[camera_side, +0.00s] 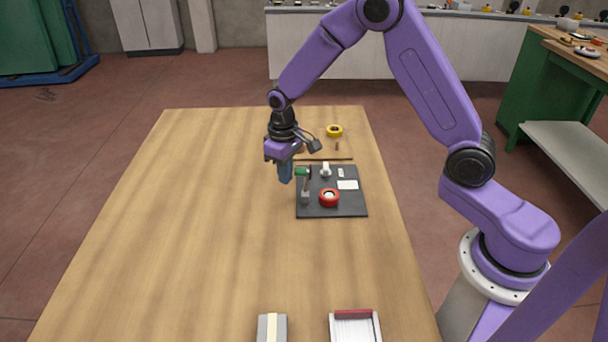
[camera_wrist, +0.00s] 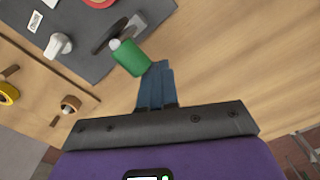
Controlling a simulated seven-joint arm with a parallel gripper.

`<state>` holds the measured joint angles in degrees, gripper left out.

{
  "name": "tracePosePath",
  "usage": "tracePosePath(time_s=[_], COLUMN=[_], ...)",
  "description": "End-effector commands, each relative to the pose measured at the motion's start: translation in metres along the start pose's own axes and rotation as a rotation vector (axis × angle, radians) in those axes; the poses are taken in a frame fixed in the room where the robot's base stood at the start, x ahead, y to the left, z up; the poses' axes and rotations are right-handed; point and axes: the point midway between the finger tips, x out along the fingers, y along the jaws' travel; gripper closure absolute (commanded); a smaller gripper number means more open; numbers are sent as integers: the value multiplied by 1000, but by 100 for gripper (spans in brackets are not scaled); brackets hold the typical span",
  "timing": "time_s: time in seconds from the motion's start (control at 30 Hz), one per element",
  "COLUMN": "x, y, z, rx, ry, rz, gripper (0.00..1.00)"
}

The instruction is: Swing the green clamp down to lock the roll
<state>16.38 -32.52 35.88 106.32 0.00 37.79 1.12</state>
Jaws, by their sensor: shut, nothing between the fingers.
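The green clamp (camera_side: 302,171) stands up at the left edge of a dark grey plate (camera_side: 346,208), above a grey post. In the wrist view its green end (camera_wrist: 131,58) lies just left of my fingertips. A red roll (camera_side: 329,197) with a pale centre sits on the plate, to the right of the post; only its edge shows in the wrist view (camera_wrist: 98,3). My gripper (camera_side: 285,178) points down, just left of the clamp. Its blue fingers (camera_wrist: 158,68) are together with nothing between them. I cannot tell whether they touch the green end.
The plate also bears a white knob (camera_side: 325,170) and white labels. Behind it, a wooden board holds a yellow ring (camera_side: 334,130) and a small peg. A grey block (camera_side: 272,328) and a white tray (camera_side: 355,328) lie at the near edge. The table's left side is clear.

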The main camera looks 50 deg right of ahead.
Motion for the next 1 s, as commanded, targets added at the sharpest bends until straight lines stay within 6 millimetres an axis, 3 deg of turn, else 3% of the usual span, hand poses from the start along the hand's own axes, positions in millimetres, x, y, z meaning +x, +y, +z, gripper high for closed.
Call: tracePosePath(time_s=[1.0], x=[-4], y=[13], z=[22], rx=[1], ry=[0], rz=[0], gripper=[100])
